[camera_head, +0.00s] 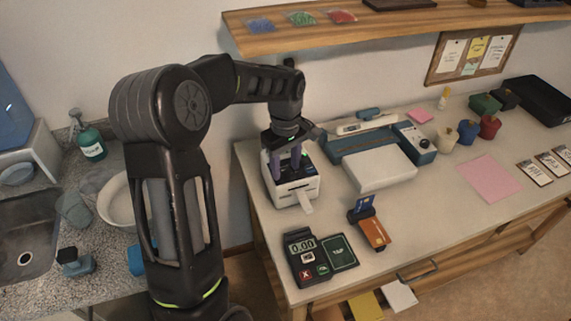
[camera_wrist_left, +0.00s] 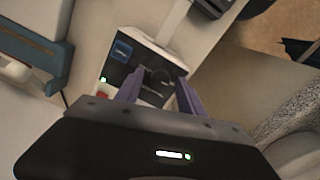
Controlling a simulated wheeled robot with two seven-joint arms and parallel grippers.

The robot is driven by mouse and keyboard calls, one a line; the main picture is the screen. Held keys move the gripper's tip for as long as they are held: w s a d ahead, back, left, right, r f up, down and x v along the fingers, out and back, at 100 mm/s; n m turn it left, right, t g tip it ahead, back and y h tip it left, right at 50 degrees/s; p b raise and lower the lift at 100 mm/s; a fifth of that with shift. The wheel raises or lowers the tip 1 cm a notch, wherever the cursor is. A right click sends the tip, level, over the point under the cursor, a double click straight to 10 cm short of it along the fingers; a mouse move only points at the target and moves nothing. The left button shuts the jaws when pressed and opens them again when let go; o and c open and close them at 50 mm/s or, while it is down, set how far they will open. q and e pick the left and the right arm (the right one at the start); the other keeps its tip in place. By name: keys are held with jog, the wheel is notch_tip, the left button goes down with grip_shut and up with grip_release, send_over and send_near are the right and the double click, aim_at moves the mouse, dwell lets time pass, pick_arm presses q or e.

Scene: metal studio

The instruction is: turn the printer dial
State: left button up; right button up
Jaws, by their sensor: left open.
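The printer (camera_head: 296,192) is a small white box with a dark top panel and a paper slip (camera_head: 307,207) at its front, near the left end of the counter. In the left wrist view its dark top panel (camera_wrist_left: 122,70) shows a blue label, a green light and a red spot. A round black dial (camera_wrist_left: 160,77) sits on that panel. My left gripper (camera_head: 285,162) points down over the printer top. In the wrist view its purple fingers (camera_wrist_left: 160,84) are open, one on each side of the dial. I cannot tell whether they touch it. My right gripper is not in view.
A blue and white machine (camera_head: 380,167) with its own small knob stands right of the printer. A card terminal (camera_head: 302,255) and card holder (camera_head: 372,228) are in front. A wooden shelf (camera_head: 390,22) hangs above. A sink (camera_head: 28,240) is at the left.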

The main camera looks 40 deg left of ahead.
pick_arm(q)
grip_shut()
dwell(0.4)
